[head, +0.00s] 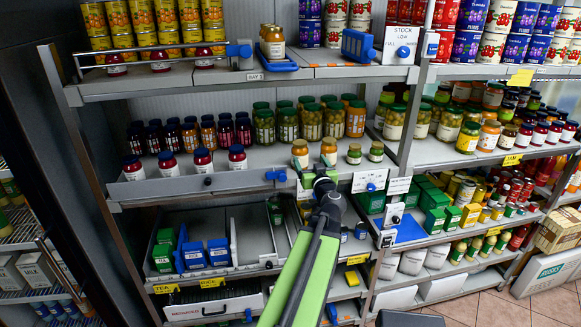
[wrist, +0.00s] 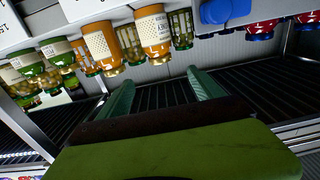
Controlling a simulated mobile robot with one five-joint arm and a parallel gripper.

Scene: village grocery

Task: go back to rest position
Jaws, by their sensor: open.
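My gripper (head: 316,180) is in front of the middle shelf, just below and in front of two orange-filled jars: a left jar (head: 300,153) and a right jar (head: 329,151). In the wrist view my gripper (wrist: 160,79) has its two green fingers apart with nothing between them. That view looks upside down, with orange jars (wrist: 153,34) along its top edge, beyond the fingertips. My green arm reaches up from the bottom of the head view. I cannot tell the exact gap between fingers and shelf edge.
Small green-lidded jars (head: 354,154) stand right of the gripper, by a blue-knobbed price card (head: 370,181). Dark red jars (head: 203,160) stand to the left. Below, a shelf holds blue boxes (head: 219,252) and green boxes. Tiled floor (head: 490,308) shows at lower right.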

